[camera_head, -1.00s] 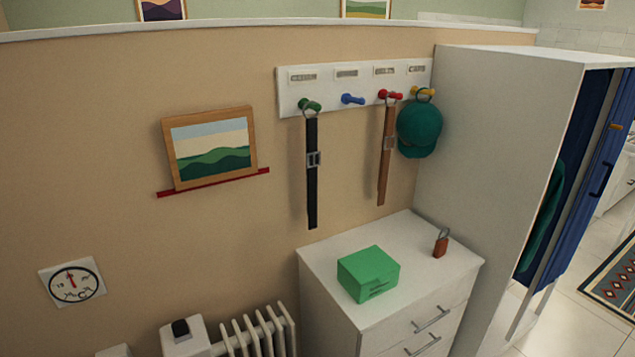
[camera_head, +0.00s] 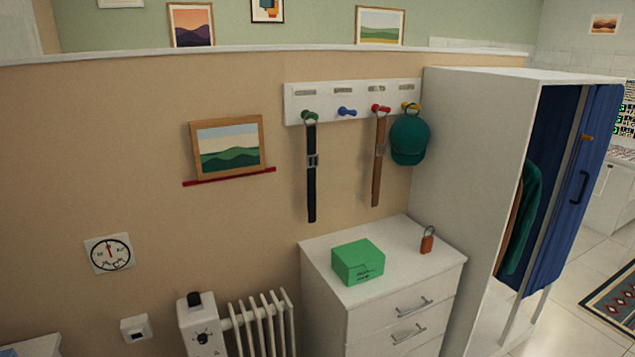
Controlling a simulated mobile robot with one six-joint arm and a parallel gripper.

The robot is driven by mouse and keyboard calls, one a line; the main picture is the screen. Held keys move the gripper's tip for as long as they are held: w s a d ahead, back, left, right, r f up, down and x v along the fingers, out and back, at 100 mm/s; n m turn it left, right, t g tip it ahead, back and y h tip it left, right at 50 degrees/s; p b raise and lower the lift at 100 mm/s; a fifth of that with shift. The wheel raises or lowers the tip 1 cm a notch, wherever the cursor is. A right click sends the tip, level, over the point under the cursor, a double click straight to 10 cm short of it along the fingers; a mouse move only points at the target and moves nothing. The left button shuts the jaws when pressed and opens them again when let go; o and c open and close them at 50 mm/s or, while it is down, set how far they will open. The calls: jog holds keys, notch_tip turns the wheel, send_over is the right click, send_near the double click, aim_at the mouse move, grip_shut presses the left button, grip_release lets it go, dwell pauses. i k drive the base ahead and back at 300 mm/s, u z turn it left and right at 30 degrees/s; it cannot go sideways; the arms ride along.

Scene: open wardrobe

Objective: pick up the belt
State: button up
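Two belts hang from a white peg rack (camera_head: 352,101) on the beige wall. A black belt (camera_head: 311,188) with a silver buckle hangs straight down from the green peg (camera_head: 310,115). A brown belt (camera_head: 377,180) with a buckle hangs from the red peg (camera_head: 380,109). Both hang above the back of the white dresser. The pegs have small labels above them, too small to read now. My gripper is not in view.
A teal cap (camera_head: 409,141) hangs on the yellow peg beside the brown belt. A green box (camera_head: 358,262) and a padlock (camera_head: 427,240) sit on the white dresser (camera_head: 403,287). An open wardrobe (camera_head: 465,180) stands right; a radiator (camera_head: 262,325) stands left.

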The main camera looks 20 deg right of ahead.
aim_at(312, 159)
jog(key=z, duration=0.85)
jog(key=k, duration=0.15)
jog(key=u, duration=2.05)
jog(key=i, duration=1)
jog(key=z, duration=0.85)
